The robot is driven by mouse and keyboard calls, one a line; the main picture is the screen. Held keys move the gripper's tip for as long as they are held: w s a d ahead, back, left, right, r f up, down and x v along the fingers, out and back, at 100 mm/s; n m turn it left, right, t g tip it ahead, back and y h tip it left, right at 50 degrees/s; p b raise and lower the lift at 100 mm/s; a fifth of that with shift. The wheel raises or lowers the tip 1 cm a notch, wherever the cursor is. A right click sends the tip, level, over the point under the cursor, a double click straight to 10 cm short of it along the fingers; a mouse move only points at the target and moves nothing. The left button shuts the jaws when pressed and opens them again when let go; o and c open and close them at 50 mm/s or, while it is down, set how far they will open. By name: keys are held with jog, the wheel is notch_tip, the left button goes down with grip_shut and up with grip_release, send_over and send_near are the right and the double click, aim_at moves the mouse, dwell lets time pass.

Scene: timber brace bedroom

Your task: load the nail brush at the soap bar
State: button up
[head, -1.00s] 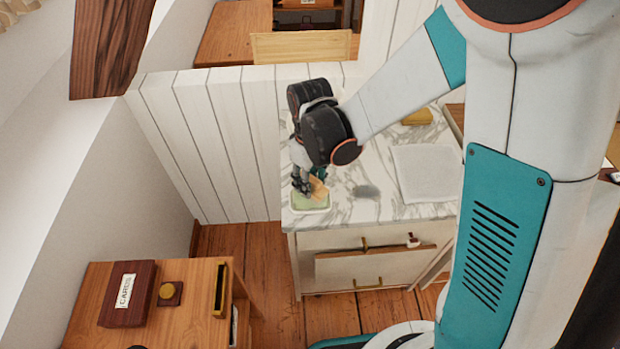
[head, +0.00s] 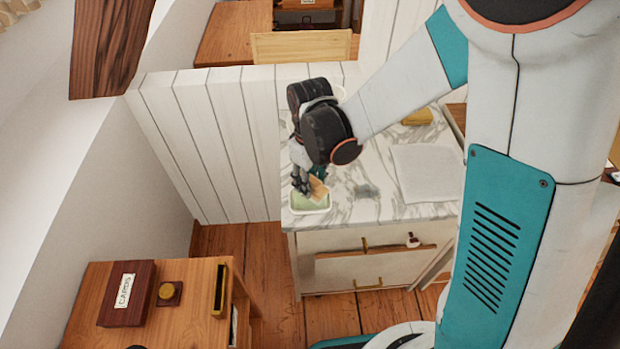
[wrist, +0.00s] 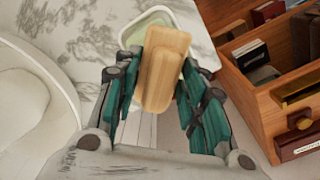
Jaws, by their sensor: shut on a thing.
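My gripper (head: 308,184) is shut on the nail brush (head: 318,188), a light wooden block. In the wrist view the brush (wrist: 163,65) sits between the two teal-lined fingers of my gripper (wrist: 160,88). The soap bar (head: 306,203) is pale green and lies in a white dish (head: 326,209) near the front left corner of the marble top. In the wrist view the soap (wrist: 140,38) shows behind and left of the brush. The brush is over the soap and dish; whether it touches the soap cannot be told. The bristles are hidden.
A white cloth (head: 428,172) lies flat on the marble top (head: 372,205), with a yellow block (head: 418,117) behind it. A white basin (wrist: 30,95) and a wooden box of items (wrist: 270,95) flank my gripper in the wrist view. A plank wall (head: 215,140) stands to the left.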

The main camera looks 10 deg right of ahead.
dwell(0.4)
jog(key=shift+r+p, duration=2.45)
jog(key=shift+r, duration=1.05)
jog(key=shift+f, duration=0.1)
